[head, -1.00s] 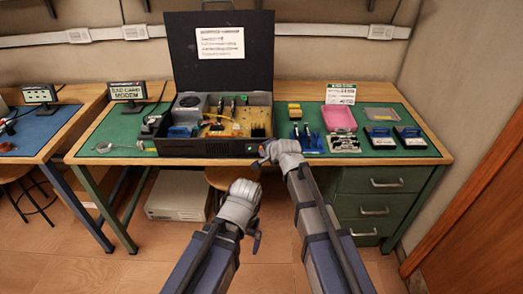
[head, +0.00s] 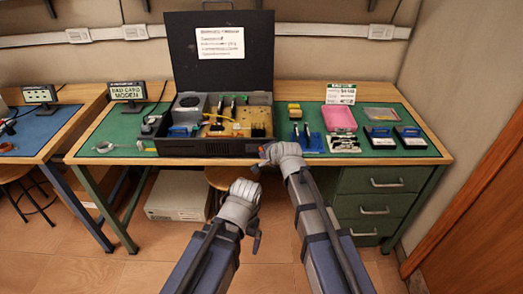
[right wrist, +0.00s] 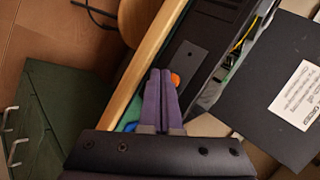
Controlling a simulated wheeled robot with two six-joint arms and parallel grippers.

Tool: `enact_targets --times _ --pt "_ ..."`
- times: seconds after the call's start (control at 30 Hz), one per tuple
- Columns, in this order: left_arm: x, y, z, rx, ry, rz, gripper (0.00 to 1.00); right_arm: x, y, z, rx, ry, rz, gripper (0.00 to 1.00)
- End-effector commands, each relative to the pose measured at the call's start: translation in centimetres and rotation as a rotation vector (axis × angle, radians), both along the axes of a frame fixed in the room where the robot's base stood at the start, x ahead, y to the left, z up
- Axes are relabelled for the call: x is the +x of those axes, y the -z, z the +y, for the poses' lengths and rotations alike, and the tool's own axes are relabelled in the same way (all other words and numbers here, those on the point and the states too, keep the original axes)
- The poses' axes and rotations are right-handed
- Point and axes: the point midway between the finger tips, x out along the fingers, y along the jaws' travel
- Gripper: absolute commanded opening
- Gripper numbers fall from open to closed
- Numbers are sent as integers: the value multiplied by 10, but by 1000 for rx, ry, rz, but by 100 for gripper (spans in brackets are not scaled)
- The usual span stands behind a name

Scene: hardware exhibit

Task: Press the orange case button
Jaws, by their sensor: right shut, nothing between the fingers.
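The black computer case (head: 180,147) stands open on the green mat, its lid raised at the back. In the right wrist view the round orange button (right wrist: 175,79) shows on the case front, right beside my right fingertips. My right gripper (right wrist: 160,72) is shut and empty, its tips at the case front; I cannot tell whether they touch the button. In the head view my right gripper (head: 264,155) is at the case's front right corner, and the button cannot be made out there. My left gripper (head: 257,240) hangs in front of the table, away from the case; its jaw state is unclear.
The wooden table edge (head: 110,160) runs just below the case. A modem sign (head: 127,92) stands at left. Green drawers (head: 375,196) are below right.

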Motion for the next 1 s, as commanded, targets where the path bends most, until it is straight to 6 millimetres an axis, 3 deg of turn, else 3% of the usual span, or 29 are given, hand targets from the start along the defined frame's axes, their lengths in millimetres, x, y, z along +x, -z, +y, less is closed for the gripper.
enact_targets --times 0.43,1.0 --pt "0 0 0 0 0 0 100 -5 0 0 0 0 0 0" --pt "0 0 0 0 0 0 100 -52 0 0 -1 -1 -1 0"
